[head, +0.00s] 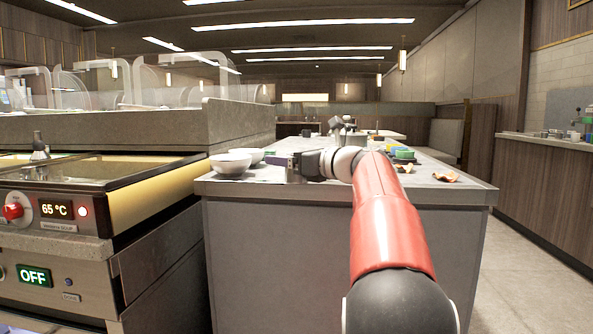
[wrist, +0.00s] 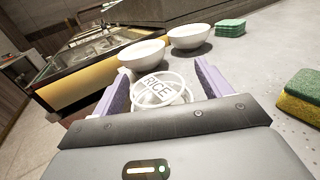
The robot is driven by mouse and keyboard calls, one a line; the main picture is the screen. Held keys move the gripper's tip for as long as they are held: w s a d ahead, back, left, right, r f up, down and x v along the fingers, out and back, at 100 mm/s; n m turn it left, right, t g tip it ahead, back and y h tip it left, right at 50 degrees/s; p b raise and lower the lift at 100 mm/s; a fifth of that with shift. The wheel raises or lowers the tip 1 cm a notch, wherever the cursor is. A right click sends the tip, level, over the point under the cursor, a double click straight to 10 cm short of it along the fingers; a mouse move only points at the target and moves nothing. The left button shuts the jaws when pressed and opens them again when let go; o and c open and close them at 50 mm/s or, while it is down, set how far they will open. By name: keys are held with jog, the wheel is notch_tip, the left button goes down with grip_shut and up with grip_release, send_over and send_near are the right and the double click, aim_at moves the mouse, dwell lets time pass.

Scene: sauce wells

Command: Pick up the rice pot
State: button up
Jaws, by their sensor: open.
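The rice pot (wrist: 158,88) shows in the wrist view as a round, pale, glassy shape with the word RICE on it. It lies between the two purple fingers of my gripper (wrist: 161,66). The fingers are open on either side of it, with a gap visible around the pot. The pot's lower part is hidden by the gripper body. In the head view my gripper (head: 280,159) is low over the left part of the grey counter (head: 330,190). I cannot make out the pot there.
Two white bowls stand left of my gripper, the nearer one (head: 230,164) close to the counter's left edge. A green sponge stack (wrist: 230,27) and a yellow-green sponge (wrist: 300,95) lie on the counter. A soup warmer (head: 80,190) stands at left.

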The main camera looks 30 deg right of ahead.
jog(key=c, duration=1.2)
